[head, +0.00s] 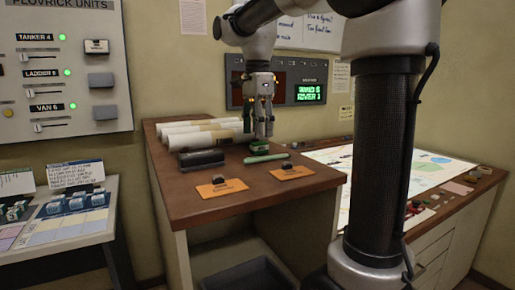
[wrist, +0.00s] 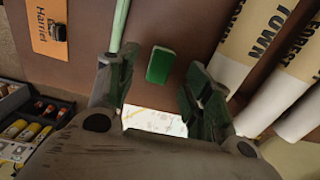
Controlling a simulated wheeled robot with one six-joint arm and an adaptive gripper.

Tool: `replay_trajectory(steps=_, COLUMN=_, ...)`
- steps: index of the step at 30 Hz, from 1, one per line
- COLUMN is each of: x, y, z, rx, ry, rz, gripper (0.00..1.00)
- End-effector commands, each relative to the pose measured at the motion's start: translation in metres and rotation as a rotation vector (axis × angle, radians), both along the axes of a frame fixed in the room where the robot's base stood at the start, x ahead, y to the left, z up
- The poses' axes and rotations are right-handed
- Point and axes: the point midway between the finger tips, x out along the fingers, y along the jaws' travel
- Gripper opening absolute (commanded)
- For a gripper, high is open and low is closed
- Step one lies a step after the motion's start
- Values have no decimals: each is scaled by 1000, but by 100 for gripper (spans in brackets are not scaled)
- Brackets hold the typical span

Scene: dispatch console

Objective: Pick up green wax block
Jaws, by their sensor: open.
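The green wax block (wrist: 160,65) lies on the brown desk top, seen between my gripper's fingers in the wrist view and slightly beyond their tips. In the head view the block (head: 258,149) is small and sits just below my gripper (head: 263,132), which points down over the desk. My gripper (wrist: 150,85) is open and empty, with one finger on each side of the block and not visibly touching it. A pale green rod (wrist: 121,22) lies on the desk beside the block, close to the left finger; it also shows in the head view (head: 278,156).
Rolled paper tubes (head: 200,134) lie at the back left of the desk (head: 225,203), with a dark tray (head: 201,158) in front. Two orange cards (head: 222,187) with dark stamps lie near the front edge.

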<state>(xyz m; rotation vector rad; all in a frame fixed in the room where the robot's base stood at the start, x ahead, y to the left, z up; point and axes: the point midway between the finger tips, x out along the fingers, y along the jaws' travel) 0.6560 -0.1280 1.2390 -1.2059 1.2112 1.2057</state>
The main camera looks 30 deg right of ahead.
Motion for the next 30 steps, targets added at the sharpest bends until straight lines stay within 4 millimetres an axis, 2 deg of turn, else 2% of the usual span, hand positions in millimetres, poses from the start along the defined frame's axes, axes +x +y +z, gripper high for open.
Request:
replay_trajectory(steps=6, x=1, y=-1, z=-35, rx=0, ry=3, rz=1, gripper=51)
replay_trajectory(steps=9, x=2, y=-1, z=-45, rx=0, ry=2, rz=1, gripper=51)
replay_trajectory(steps=17, x=2, y=-1, z=-49, rx=0, ry=0, rz=1, gripper=51)
replay_trajectory(steps=25, x=2, y=-1, z=-49, rx=0, ry=0, rz=1, gripper=4)
replay_trajectory(steps=30, x=2, y=-1, z=-49, rx=0, ry=0, rz=1, gripper=0)
